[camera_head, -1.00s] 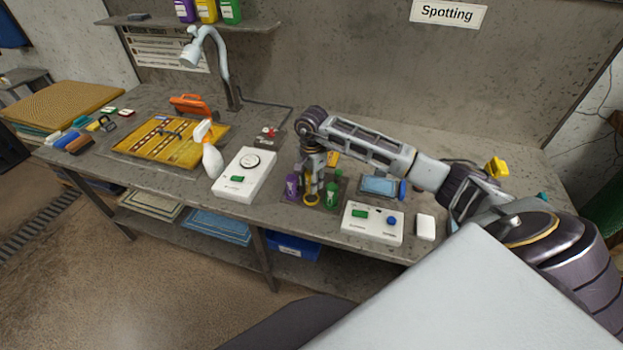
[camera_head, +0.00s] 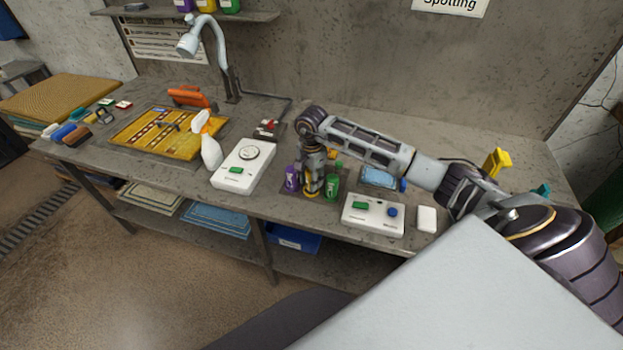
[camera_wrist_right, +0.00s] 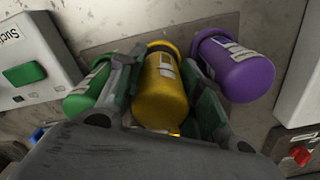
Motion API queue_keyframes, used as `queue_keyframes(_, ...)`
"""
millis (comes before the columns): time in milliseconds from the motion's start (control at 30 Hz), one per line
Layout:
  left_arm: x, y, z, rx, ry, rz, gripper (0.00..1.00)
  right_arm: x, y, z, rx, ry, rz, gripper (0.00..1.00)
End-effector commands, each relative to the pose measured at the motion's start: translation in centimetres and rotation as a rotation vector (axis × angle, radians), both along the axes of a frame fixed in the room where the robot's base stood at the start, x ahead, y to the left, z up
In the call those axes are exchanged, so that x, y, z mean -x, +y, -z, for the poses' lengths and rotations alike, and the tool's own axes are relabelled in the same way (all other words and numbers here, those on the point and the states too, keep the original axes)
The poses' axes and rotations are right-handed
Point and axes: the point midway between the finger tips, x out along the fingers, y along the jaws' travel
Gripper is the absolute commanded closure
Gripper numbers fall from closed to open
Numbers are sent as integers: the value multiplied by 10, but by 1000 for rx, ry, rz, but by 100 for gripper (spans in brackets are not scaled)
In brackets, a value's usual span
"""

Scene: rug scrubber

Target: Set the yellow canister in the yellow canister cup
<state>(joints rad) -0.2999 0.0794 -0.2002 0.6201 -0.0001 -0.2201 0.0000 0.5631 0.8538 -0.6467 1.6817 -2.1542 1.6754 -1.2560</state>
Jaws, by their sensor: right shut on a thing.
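The yellow canister (camera_wrist_right: 160,92) is between the fingers of my right gripper (camera_wrist_right: 165,80) in the wrist view. In the head view my right gripper (camera_head: 312,184) points down over the dark holder mat, shut on the canister. Yellow shows low at its fingertips, where the yellow canister cup (camera_head: 310,194) is; the fingers hide most of it. I cannot tell whether the canister's base is inside the cup. A purple canister (camera_head: 291,178) stands left of the gripper and a green canister (camera_head: 332,187) right of it. My left gripper is out of view.
A white box with a dial (camera_head: 243,167) is left of the canisters. A white control box (camera_head: 373,215) with green and blue buttons is to the front right. A blue pad (camera_head: 381,177) lies behind it. A spray bottle (camera_head: 209,150) stands farther left.

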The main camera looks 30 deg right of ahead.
Motion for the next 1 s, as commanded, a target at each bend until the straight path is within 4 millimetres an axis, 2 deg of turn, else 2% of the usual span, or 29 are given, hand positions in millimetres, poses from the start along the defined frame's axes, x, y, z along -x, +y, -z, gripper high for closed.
queue_keyframes(1000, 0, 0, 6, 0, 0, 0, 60, 0, 0, 6, 0, -1, 0, 85)
